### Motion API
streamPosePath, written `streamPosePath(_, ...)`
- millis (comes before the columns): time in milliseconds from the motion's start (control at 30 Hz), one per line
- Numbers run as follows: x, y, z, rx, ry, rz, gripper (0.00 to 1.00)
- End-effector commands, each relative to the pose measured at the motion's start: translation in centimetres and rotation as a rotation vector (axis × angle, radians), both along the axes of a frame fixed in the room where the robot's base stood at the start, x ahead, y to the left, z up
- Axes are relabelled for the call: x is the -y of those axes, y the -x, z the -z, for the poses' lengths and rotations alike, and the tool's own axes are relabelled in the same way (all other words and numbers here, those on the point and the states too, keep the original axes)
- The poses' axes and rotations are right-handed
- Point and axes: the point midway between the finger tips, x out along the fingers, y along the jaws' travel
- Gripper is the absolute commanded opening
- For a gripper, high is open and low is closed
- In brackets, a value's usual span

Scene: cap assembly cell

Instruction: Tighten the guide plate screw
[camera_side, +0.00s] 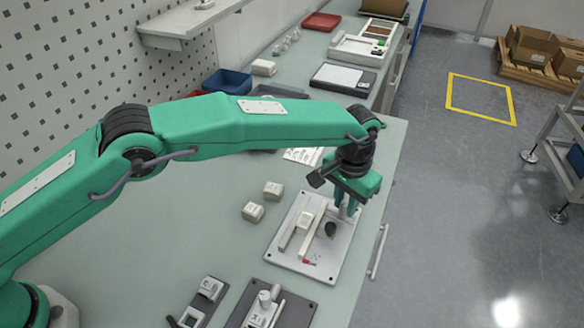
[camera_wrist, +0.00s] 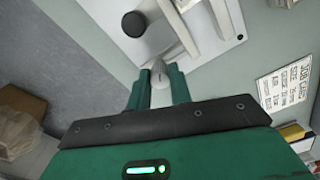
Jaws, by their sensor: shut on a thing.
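A white plate (camera_side: 328,257) with raised pale bars lies near the bench's right edge; part of it shows at the top of the wrist view (camera_wrist: 232,45). My gripper (camera_side: 346,212) points down over the plate's right side. In the wrist view its two green fingers (camera_wrist: 161,85) are shut on a small pale round piece with a dark line across its end, which looks like the screw (camera_wrist: 160,73). The fingers partly hide it, and I cannot tell how deep it sits. A dark round knob (camera_side: 330,229) stands beside the fingers and also shows in the wrist view (camera_wrist: 134,24).
Two small pale blocks (camera_side: 273,190) (camera_side: 253,212) lie left of the plate. A dark fixture (camera_side: 265,306) and a grey part (camera_side: 197,302) stand at the front. A printed sheet (camera_wrist: 284,81) lies on the bench. The bench between the blocks and my arm is clear.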

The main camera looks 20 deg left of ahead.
Motion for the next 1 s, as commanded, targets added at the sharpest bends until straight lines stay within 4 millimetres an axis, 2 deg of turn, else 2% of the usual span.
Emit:
streamPosePath(700,-0.02,-0.14,-0.17,0.003,0.002,0.675,0.00)
streamPosePath(1000,0.00,-0.15,-0.18,0.004,0.002,0.896,0.00)
